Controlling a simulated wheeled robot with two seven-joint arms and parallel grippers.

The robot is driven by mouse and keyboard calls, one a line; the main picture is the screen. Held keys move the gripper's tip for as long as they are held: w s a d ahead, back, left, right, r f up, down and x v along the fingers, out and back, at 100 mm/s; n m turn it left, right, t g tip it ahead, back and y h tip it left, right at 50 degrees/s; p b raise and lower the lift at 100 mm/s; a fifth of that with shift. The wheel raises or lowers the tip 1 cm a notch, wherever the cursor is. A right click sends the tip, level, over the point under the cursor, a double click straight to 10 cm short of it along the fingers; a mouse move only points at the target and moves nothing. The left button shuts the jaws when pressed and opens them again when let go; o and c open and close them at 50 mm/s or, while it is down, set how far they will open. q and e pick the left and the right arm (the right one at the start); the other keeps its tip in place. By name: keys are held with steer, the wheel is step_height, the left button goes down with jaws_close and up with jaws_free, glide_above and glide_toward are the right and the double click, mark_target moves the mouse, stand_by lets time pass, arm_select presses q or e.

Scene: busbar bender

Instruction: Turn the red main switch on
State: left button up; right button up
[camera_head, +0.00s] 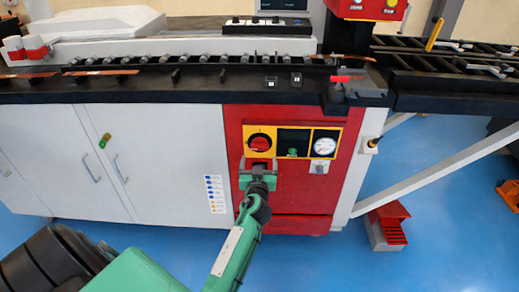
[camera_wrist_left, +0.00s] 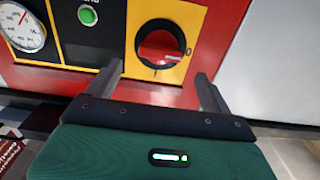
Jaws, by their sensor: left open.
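The red main switch (camera_head: 260,143) is a round red knob on a yellow plate, at the left of the red control panel in the head view. In the left wrist view the red switch (camera_wrist_left: 160,46) has a black ring, and its handle lies roughly sideways, slightly tilted. My left gripper (camera_head: 260,163) is just below the switch in the head view. In the left wrist view my left gripper (camera_wrist_left: 160,75) is open, its two fingers apart on either side below the knob, with nothing between them. Whether the fingertips touch the panel is unclear. My right gripper is not in view.
A green button (camera_head: 293,152) and a round white gauge (camera_head: 324,146) sit right of the switch. White cabinet doors (camera_head: 150,150) are to the left. The black machine bed (camera_head: 200,90) juts out above. A red step (camera_head: 388,225) stands on the blue floor.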

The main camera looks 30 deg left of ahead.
mark_target(259, 149)
arm_select(q)
steer(key=x, duration=0.7)
steer(key=c, duration=1)
